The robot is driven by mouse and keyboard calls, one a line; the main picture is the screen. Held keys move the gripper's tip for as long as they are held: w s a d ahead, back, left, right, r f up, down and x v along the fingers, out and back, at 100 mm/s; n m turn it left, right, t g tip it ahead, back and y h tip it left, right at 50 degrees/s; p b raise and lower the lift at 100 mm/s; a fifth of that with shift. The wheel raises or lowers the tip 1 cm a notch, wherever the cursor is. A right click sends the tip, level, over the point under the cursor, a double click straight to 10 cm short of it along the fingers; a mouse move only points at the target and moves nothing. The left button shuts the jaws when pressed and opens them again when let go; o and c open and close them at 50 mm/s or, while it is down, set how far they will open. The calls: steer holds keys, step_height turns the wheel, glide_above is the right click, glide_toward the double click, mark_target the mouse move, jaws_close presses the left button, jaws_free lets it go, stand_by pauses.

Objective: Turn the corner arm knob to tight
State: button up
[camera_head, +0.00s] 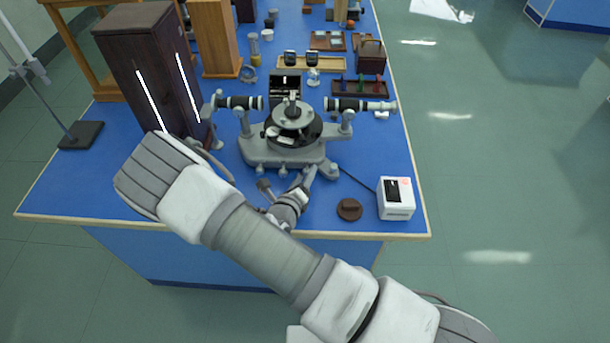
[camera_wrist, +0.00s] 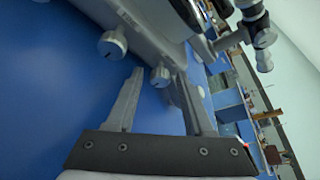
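The grey spectrometer (camera_head: 250,155) stands on the blue bench, with a round stage in its middle and horizontal tubes to both sides. In the wrist view, one small grey knob (camera_wrist: 160,76) lies beyond and between the fingertips, nearer the right finger. A second grey knob (camera_wrist: 112,45) sits on the base to the left, outside the fingers. I cannot tell which is the corner arm knob, or how tight either is. My gripper (camera_wrist: 157,78) is open, with nothing visibly clamped. In the head view my gripper (camera_head: 304,180) is at the instrument's front, partly hidden by my arm.
A white box (camera_head: 396,199) with a cable and a brown round object (camera_head: 349,209) stand at the bench's front right. A dark wooden cabinet (camera_head: 145,70) rises at the left. Wooden trays (camera_head: 312,64) lie behind the spectrometer. The front left bench top is mostly clear.

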jaws_close()
